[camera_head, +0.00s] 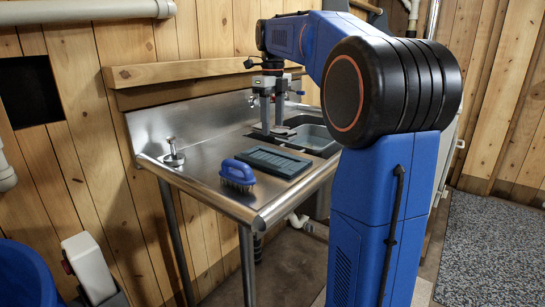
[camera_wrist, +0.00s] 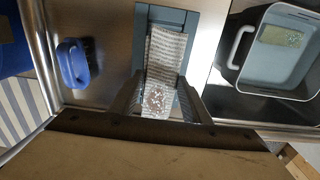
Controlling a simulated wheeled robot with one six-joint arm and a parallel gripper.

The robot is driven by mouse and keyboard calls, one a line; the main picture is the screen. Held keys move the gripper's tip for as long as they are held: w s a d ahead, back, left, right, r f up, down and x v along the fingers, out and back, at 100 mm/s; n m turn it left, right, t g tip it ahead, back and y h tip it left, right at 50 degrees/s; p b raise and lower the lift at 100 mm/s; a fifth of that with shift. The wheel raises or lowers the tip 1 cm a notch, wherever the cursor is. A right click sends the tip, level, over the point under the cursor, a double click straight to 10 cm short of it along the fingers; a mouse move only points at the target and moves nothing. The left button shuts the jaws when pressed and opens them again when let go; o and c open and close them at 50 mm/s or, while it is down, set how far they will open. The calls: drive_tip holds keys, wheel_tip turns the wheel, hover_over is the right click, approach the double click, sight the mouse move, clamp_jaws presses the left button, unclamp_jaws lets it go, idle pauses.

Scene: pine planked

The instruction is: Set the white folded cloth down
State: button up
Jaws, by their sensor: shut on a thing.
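The white folded cloth (camera_wrist: 166,58) shows in the wrist view as a pale grey-white, speckled strip. It lies between the two fingers of my gripper (camera_wrist: 159,100), which is shut on it. The strip appears over the dark slate-coloured ridged mat (camera_wrist: 150,15); I cannot tell if it touches the mat. In the head view my gripper (camera_head: 267,128) points down, low over the steel counter, behind the mat (camera_head: 266,162) and left of the sink. The cloth cannot be made out there.
A blue-handled brush (camera_head: 238,173) stands left of the mat and also shows in the wrist view (camera_wrist: 73,63). A grey tub (camera_wrist: 275,60) with a greenish item inside sits in the sink on the right. A metal fixture (camera_head: 173,152) stands at the counter's left. A wooden ledge (camera_head: 190,72) runs behind.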

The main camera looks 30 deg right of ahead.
sight(273, 160)
wheel_tip(273, 160, down, 9)
drive_tip(key=shift+r, duration=0.15)
idle(0.4)
drive_tip(key=shift+f, duration=0.3)
drive_tip(key=shift+s+f, duration=0.1)
drive_tip(key=shift+f, duration=0.35)
drive_tip(key=o, duration=1.1)
drive_tip(key=shift+c, duration=0.2)
wheel_tip(273, 160, up, 13)
drive_tip(key=shift+r, duration=0.2)
